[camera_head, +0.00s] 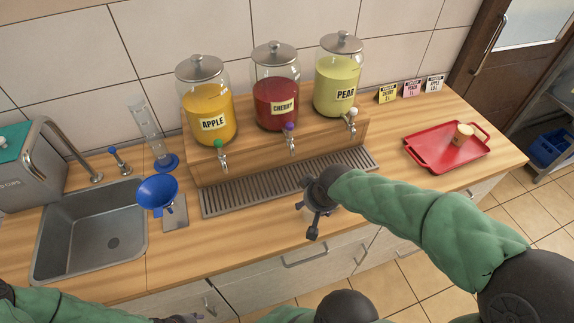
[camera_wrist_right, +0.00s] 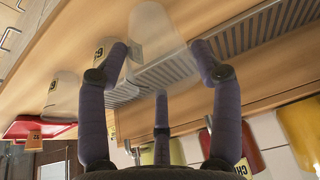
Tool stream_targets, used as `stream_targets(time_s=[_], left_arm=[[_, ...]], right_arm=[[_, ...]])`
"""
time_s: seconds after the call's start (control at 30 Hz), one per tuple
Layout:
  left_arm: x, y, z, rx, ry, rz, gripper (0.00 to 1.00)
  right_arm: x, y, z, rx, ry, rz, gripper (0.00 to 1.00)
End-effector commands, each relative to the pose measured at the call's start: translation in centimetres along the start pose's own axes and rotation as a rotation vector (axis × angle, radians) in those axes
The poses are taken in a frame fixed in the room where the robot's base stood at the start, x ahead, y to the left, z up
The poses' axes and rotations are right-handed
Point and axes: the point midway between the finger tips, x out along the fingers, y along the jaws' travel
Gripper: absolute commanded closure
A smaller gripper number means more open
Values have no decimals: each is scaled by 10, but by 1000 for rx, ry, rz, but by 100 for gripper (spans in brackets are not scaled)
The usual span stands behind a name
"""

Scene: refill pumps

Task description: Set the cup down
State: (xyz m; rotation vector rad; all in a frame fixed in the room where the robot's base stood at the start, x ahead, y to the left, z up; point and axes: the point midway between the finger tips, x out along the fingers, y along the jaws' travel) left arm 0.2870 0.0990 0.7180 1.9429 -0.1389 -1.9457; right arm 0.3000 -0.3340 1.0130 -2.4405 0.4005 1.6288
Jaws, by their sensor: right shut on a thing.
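A clear, empty-looking cup (camera_wrist_right: 158,35) is between the purple fingers of my right gripper (camera_wrist_right: 158,65) in the right wrist view. The fingers are shut on it. In the head view my right gripper (camera_head: 314,208) is over the front of the wooden counter (camera_head: 270,235), before the drip grate (camera_head: 285,184). The cup is mostly hidden there by the gripper and arm, and I cannot tell whether its base touches the counter. Only a dark part of my left gripper (camera_head: 182,318) shows at the bottom edge, so its fingers cannot be judged.
Apple (camera_head: 208,105), cherry (camera_head: 275,90) and pear (camera_head: 336,82) dispensers stand behind the grate. A red tray (camera_head: 425,160) bears a small tan cup (camera_head: 463,134). Pale cups with labels (camera_wrist_right: 65,92) stand beside the gripper. A blue funnel (camera_head: 158,191) and sink (camera_head: 95,235) are left.

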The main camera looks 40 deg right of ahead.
Motion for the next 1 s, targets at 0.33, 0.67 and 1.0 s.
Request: stream_targets(time_s=[0.33,0.67,1.0], left_arm=[[8,-3,0,0,0,0,60],[11,-4,0,0,0,0,60],[13,-5,-1,0,0,0,60]], right_arm=[[31,-1,-69,-3,-3,-1,49],[49,-1,-114,-2,-2,-1,49],[63,-2,-147,-3,-1,-1,49]])
